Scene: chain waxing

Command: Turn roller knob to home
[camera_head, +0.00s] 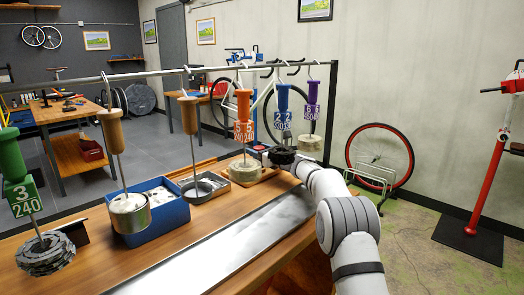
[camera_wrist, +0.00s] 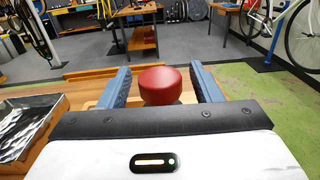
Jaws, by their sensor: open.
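A round red knob (camera_wrist: 160,86) shows in the wrist view, centred between the two blue-grey fingers of my gripper (camera_wrist: 159,72). The fingers are apart, with a visible gap on each side of the knob, and nothing is held. In the head view my gripper (camera_head: 264,152) is at the far right end of the workbench (camera_head: 95,268), beside the hanging tools. The knob is not clearly visible there, and its base and any home mark are hidden.
Tools with orange (camera_head: 243,108), blue (camera_head: 282,105) and purple (camera_head: 312,98) handles hang from a rail close to my gripper. A blue box (camera_head: 165,223) and a metal tray (camera_head: 205,186) stand on the bench. A grey strip (camera_head: 225,240) lies in front.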

